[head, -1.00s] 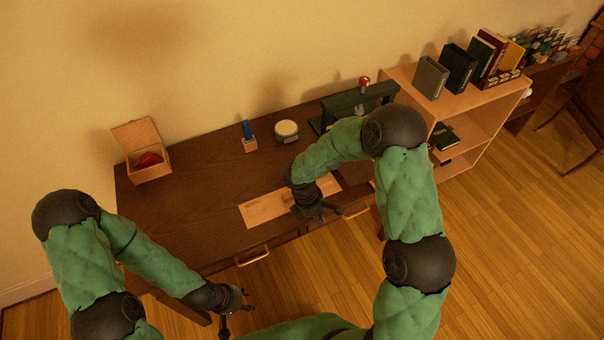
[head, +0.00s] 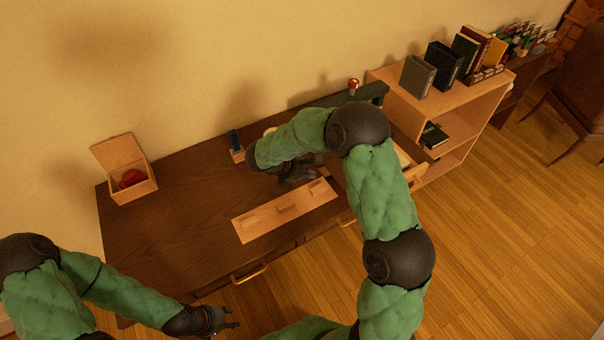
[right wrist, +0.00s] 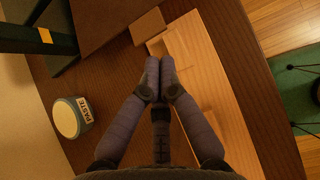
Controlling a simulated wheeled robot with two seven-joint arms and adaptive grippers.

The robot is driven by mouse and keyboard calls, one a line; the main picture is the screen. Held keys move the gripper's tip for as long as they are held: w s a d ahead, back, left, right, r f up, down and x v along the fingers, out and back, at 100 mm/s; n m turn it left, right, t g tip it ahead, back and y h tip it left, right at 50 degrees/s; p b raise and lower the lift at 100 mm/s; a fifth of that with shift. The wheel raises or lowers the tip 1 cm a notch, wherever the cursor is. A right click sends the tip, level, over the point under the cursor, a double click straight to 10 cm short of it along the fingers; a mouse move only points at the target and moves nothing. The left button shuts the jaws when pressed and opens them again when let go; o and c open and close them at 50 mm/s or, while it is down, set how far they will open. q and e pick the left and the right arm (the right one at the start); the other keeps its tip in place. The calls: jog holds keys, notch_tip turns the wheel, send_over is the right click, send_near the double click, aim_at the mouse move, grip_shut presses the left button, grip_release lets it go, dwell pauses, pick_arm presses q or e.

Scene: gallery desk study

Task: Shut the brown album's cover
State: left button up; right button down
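A flat brown panel (right wrist: 105,22) at the top of the right wrist view may be the brown album; only part of it shows, and I cannot tell its cover from its body. In the head view my right arm covers that part of the desk. My right gripper (head: 300,175) is over the desk near the far edge of the pale wooden tray. In the right wrist view its fingertips (right wrist: 160,72) are together, with nothing visible between them, apart from the brown panel. My left gripper (head: 228,318) is empty in front of the desk, its fingers apart.
The wooden tray (head: 248,228) lies along the desk's front. A paste jar (right wrist: 72,117) and dark green stand (head: 372,93) are behind. An open box (head: 142,188) holds something red at left. A bookshelf (head: 470,130) is at right. The desk's left part is clear.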

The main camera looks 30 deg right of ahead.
jog(key=shift+b+x, duration=0.45)
jog(key=shift+x, duration=1.55)
